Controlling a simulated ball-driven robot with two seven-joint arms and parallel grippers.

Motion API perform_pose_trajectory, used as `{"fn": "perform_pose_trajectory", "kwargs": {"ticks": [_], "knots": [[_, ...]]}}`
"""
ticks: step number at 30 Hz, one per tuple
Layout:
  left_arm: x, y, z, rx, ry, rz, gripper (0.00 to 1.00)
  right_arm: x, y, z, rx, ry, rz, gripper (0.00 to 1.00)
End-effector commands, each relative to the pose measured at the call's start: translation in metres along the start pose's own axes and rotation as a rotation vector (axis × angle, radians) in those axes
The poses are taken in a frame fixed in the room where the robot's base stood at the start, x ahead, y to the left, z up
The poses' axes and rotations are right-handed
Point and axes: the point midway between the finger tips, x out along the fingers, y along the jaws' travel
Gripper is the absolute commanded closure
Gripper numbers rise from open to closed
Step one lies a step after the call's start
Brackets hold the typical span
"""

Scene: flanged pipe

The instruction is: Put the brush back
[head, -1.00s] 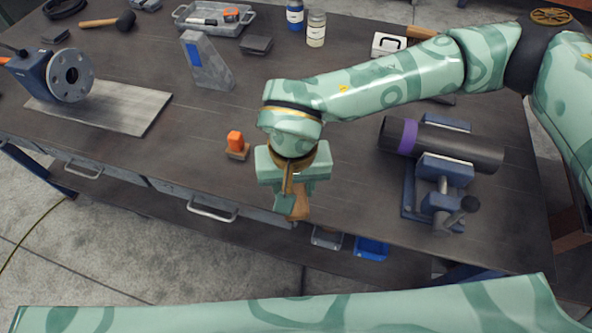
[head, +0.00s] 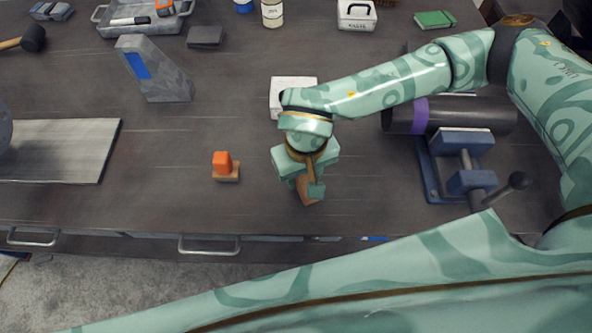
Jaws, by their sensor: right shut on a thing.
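My right gripper (head: 308,190) is over the table's front middle, pointing down. It is shut on a brown wooden piece (head: 309,195), which looks like the brush. Only a small part of it shows below the jaws; the rest is hidden by the gripper. I cannot tell whether it touches the tabletop. My left gripper is not in view.
An orange block on a wooden base (head: 226,166) stands left of the gripper. A white box (head: 291,93) lies behind it. A dark pipe with a purple band (head: 470,113) rests in a blue vise (head: 465,181) to the right. A grey angle bracket (head: 153,70) stands back left.

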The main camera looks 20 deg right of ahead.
Motion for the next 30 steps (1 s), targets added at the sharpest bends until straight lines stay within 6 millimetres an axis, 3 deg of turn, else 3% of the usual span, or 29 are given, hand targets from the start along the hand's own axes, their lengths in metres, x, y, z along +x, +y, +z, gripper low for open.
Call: {"fn": "perform_pose_trajectory", "kwargs": {"ticks": [3,7,8,10,21,30], "knots": [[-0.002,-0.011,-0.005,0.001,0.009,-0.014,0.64,-0.002,0.000,0.000,0.001,0.001,0.001,0.78],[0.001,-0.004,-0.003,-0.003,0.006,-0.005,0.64,0.001,0.000,-0.001,0.001,0.001,0.001,0.78],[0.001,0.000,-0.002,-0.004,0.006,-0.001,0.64,0.002,0.000,0.000,0.001,0.001,0.001,0.57],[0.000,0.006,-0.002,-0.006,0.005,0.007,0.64,0.001,0.000,0.000,0.001,0.001,0.001,0.38],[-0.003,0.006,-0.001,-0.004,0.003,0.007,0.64,-0.007,0.000,-0.001,0.001,0.003,0.000,0.38],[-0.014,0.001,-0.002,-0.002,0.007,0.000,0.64,-0.072,0.000,-0.002,-0.001,0.008,0.000,0.38]]}}
